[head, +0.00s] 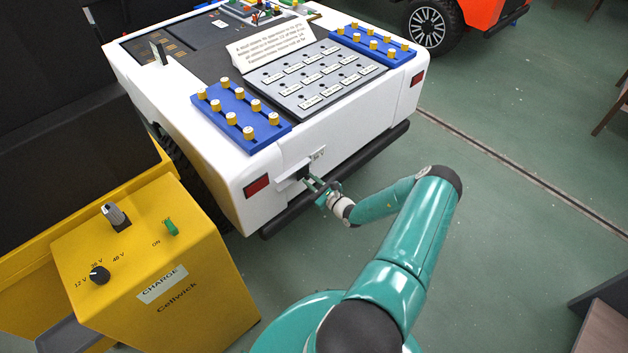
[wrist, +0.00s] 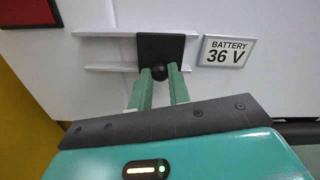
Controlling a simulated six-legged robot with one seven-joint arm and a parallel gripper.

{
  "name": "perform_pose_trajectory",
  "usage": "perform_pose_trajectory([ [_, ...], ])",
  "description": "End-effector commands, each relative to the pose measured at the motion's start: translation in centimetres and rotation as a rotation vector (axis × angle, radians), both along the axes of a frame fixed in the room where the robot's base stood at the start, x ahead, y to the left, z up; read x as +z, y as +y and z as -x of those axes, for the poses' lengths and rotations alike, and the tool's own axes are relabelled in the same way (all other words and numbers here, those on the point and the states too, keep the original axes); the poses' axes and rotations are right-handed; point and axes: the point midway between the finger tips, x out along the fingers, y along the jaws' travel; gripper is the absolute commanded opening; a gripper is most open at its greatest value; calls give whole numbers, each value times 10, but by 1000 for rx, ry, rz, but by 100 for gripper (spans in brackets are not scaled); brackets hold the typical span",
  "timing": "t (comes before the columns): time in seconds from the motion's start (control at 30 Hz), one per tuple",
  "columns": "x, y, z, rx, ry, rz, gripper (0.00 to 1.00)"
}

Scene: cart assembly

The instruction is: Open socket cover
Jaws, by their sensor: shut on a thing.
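The socket cover (wrist: 161,50) is a dark square plate on the white rear face of the cart (head: 215,150), set between two white horizontal rails. In the head view my gripper (head: 310,184) reaches the cart's rear face near the left red light, and the cover is small there and partly hidden. A "BATTERY 36 V" label (wrist: 229,51) is right of the cover.
A yellow charger (head: 150,265) marked "CHARGE" stands left of my arm, with a dial, a lever and a green switch. The cart's black bumper (head: 375,155) runs below the socket.

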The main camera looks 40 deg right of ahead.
Motion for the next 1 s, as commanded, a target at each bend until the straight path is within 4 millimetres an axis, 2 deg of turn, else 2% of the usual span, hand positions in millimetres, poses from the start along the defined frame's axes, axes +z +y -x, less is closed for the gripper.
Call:
perform_pose_trajectory([
  [0.1, 0, 28, 1, 4, 0, -6, 0],
  [0.27, 0, 55, 2, 2, 0, -4, 0],
  [0.6, 0, 59, 2, 0, 0, -1, 0],
  [0.63, 0, 59, 2, 0, 0, -1, 22],
  [0.73, 0, 59, 2, 0, 0, -1, 41],
  [1.0, 0, 59, 2, 1, 0, -1, 41],
])
